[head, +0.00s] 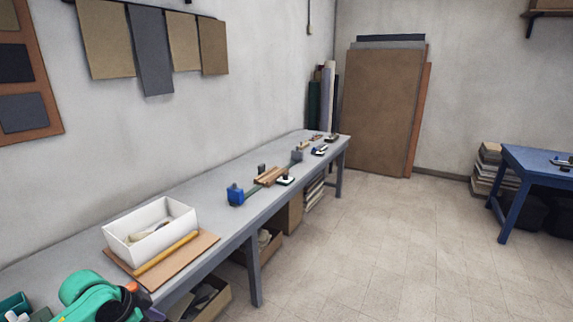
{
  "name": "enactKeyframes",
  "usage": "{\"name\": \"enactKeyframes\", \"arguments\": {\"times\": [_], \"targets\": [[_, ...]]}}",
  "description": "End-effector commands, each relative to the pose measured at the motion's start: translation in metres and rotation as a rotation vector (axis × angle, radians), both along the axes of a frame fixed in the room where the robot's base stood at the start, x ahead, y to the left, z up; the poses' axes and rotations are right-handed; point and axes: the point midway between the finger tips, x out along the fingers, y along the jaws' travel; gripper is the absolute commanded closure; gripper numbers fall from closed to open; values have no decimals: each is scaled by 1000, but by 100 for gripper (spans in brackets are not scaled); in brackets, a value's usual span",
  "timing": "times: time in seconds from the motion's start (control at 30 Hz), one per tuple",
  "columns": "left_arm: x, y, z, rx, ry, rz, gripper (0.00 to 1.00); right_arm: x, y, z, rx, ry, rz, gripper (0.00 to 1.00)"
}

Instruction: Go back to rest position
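Neither of my grippers shows in the head view. No fingertips are visible, so whether they are open or shut is hidden. A long grey workbench (75,233) runs along the left wall into the back corner. A white open box (125,249) stands on a brown board (205,246) on the bench, with a pale object (150,229) inside it. A yellow-brown stick (168,254) lies on the board along the box's front side.
A blue clamp-like tool (235,195), wooden pieces (268,177) and small tools lie farther along the bench. A rounded green object (88,287) is at bottom left, unclear what. A blue table (540,168) stands right. The tiled floor (390,250) between is clear.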

Motion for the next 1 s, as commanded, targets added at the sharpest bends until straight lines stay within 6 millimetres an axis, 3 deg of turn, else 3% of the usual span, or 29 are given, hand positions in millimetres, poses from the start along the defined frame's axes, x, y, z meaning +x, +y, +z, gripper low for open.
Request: {"name": "enactKeyframes", "arguments": {"times": [0.27, 0.37, 0.47, 0.57, 0.63, 0.7, 0.8, 0.9, 1.0], "targets": [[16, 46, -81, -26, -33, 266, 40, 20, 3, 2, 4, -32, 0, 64], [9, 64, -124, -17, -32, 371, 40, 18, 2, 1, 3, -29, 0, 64], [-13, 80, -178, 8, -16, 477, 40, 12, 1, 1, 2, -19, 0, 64], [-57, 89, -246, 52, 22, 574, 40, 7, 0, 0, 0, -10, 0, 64], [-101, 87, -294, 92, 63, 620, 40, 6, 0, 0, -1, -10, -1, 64], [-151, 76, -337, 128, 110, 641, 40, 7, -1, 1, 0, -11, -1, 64], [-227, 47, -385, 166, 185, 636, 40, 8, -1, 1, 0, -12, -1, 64], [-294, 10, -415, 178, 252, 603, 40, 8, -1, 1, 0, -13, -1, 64], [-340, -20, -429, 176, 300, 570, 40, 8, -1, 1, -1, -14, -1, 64]]}}
